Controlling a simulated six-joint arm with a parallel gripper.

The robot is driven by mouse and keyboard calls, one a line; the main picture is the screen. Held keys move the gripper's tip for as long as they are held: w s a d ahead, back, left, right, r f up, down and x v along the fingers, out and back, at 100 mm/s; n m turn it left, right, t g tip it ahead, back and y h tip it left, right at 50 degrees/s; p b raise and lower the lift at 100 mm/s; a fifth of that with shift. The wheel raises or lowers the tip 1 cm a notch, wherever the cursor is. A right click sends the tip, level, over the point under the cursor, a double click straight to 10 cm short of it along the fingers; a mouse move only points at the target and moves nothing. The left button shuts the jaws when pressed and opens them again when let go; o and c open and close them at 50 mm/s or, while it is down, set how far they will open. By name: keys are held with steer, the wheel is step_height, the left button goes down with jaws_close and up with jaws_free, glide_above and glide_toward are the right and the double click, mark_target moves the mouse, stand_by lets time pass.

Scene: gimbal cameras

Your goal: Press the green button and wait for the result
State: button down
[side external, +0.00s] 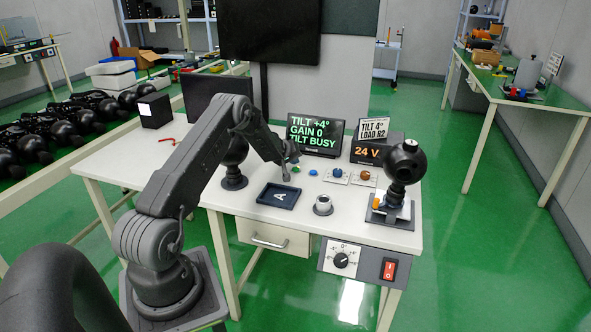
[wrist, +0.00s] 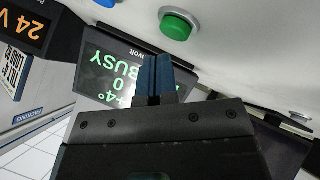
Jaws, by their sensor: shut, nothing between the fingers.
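The green button (wrist: 177,25) is a round cap in a grey ring at the top of the wrist view. In the side view it shows only as a small spot beside my gripper, if at all. My gripper (wrist: 155,62) is shut and empty; it also shows in the side view (side external: 287,172), pointing down over the bench. In the wrist view its fingertips appear just short of the button, with a gap in the picture. The result screen (side external: 315,135) reads "TILT +4°, GAIN 0, TILT BUSY".
A blue button (side external: 312,172) stands close by. A dark tray marked A (side external: 279,196), a small round cup (side external: 323,205) and a gimbal camera (side external: 405,163) are on the white bench. A 24 V display (side external: 367,152) is at the back. A dial (side external: 341,260) and red switch (side external: 389,269) are on the front.

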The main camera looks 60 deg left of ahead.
mark_target(294, 168)
steer(key=shift+r, duration=2.55)
